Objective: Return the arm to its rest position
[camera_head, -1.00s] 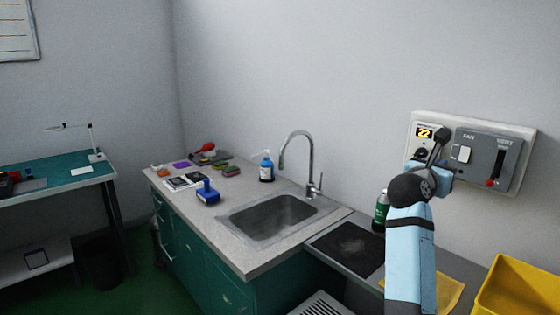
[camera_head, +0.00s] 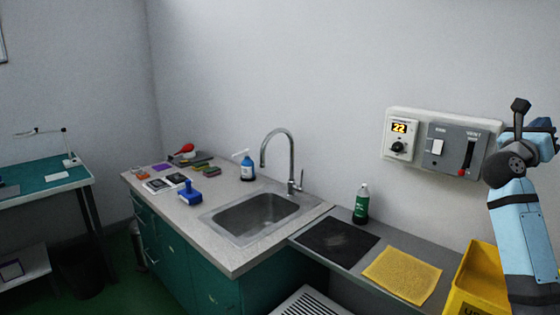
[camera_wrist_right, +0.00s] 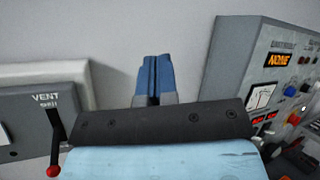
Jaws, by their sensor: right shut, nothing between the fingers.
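My right gripper (camera_head: 521,106) is at the right edge of the head view, in front of the wall and to the right of the wall control panel. In the right wrist view its two blue fingers (camera_wrist_right: 154,78) are pressed together with nothing between them. It touches nothing that I can see. The blue right arm hangs below it, partly cut off by the frame. My left gripper is not in view.
The wall panel (camera_head: 412,113) has a dial (camera_head: 398,147), a "22" display and a red-tipped vent lever (camera_head: 463,171). Below are a green bottle (camera_head: 361,204), a black mat (camera_head: 337,243), a yellow cloth (camera_head: 402,275) and a yellow bin (camera_head: 478,276). The right wrist view shows an instrument cabinet (camera_wrist_right: 236,75).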

